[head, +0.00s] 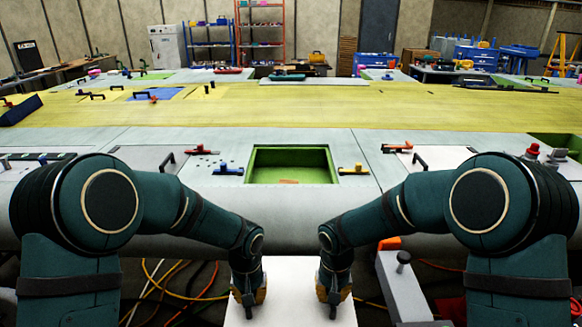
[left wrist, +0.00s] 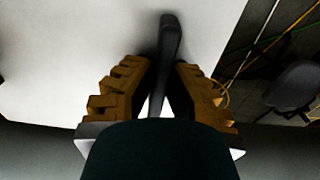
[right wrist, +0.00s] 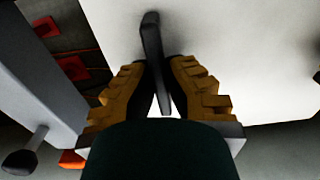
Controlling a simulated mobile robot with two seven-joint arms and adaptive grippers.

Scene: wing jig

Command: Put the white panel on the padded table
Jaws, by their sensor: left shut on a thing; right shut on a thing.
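The white panel (head: 290,280) is low in front of me, between my two arms at the bottom of the head view. It also fills much of the left wrist view (left wrist: 80,50) and the right wrist view (right wrist: 240,60). My left gripper (left wrist: 160,85) is shut on a dark handle (left wrist: 170,40) on the panel. My right gripper (right wrist: 160,85) is shut on a second dark handle (right wrist: 152,40) on the panel. What lies under the panel is hidden. I cannot make out which surface is the padded table.
A large grey wing surface (head: 230,140) with a green-lined opening (head: 290,165) spans ahead, carrying clamps and handles. A grey box-like fixture with a black knob (head: 403,260) stands close right of the panel. Cables (head: 170,290) lie on the floor at left.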

